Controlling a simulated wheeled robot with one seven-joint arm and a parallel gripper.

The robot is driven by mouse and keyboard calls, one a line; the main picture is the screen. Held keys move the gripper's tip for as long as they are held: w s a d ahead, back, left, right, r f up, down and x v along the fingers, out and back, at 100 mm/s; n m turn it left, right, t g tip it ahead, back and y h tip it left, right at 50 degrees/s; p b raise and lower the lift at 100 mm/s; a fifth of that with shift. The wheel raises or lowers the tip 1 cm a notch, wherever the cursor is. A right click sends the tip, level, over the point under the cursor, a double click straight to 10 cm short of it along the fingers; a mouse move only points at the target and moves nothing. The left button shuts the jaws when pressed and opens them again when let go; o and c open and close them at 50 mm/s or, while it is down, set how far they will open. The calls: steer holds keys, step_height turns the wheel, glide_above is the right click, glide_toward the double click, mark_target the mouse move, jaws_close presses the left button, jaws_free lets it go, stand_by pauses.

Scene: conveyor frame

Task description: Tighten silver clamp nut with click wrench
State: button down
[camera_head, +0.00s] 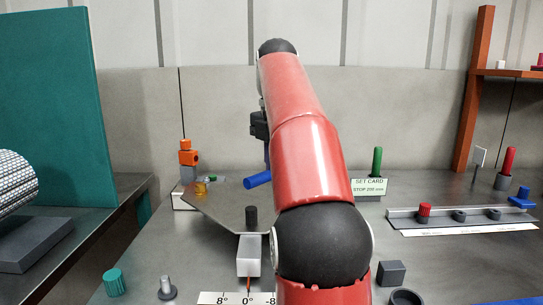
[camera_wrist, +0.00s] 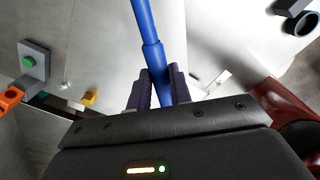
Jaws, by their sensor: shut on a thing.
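A blue cylindrical handle (camera_wrist: 155,62), which looks like the click wrench, is held between the two dark fingers of my gripper (camera_wrist: 160,88) in the wrist view. The blue handle end (camera_head: 258,180) also shows in the head view, just below my dark gripper body (camera_head: 259,125) and above a grey angled plate (camera_head: 215,208). The wrench's working end is not clear in either view. A small silver piece (camera_wrist: 65,86) shows at left in the wrist view; I cannot tell whether it is the clamp nut. My red arm hides part of the plate.
A pale block (camera_head: 248,256) with a red pointer stands over an angle scale (camera_head: 220,297). An orange fixture (camera_head: 188,155) stands behind the plate. A green-handled tool stands behind a set card (camera_head: 369,187). A rail (camera_head: 455,221) with a red-topped piece lies at right.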

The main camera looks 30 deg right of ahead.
stand_by(0.3)
steer(key=shift+f+b, duration=0.3)
steer(key=shift+f, duration=0.35)
steer(key=shift+f, duration=0.15)
stand_by(0.8)
steer(key=shift+f+b, duration=0.55)
steer(key=shift+f, duration=0.55)
